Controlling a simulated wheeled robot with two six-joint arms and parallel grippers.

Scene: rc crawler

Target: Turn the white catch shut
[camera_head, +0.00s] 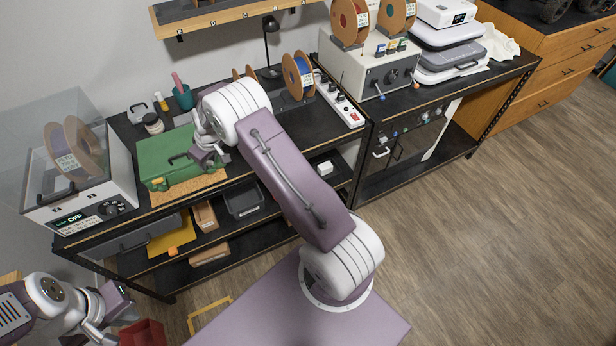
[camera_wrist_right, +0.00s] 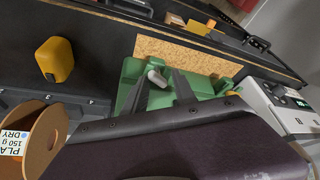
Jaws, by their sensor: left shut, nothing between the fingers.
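A green case (camera_head: 168,158) lies on a cork mat (camera_head: 190,190) on the black bench; it also shows in the right wrist view (camera_wrist_right: 213,86). The white catch (camera_wrist_right: 157,77) is on the case edge facing the cork mat, with its rounded end showing in the right wrist view. In the head view I cannot make it out near my gripper. My right gripper (camera_head: 205,160) is over the case, its dark fingers (camera_wrist_right: 161,76) apart on either side of the catch; contact is unclear. A yellow catch (camera_head: 157,183) is farther along that edge. My left gripper (camera_head: 112,322) is shut and empty, low at left.
A filament dryer (camera_head: 85,190) stands left of the case. A jar (camera_head: 153,123), a teal cup (camera_head: 183,97) and a yellow object (camera_wrist_right: 55,60) are behind it. Shelves with bins (camera_head: 243,200) lie below. A red bin (camera_head: 143,333) is near my left gripper.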

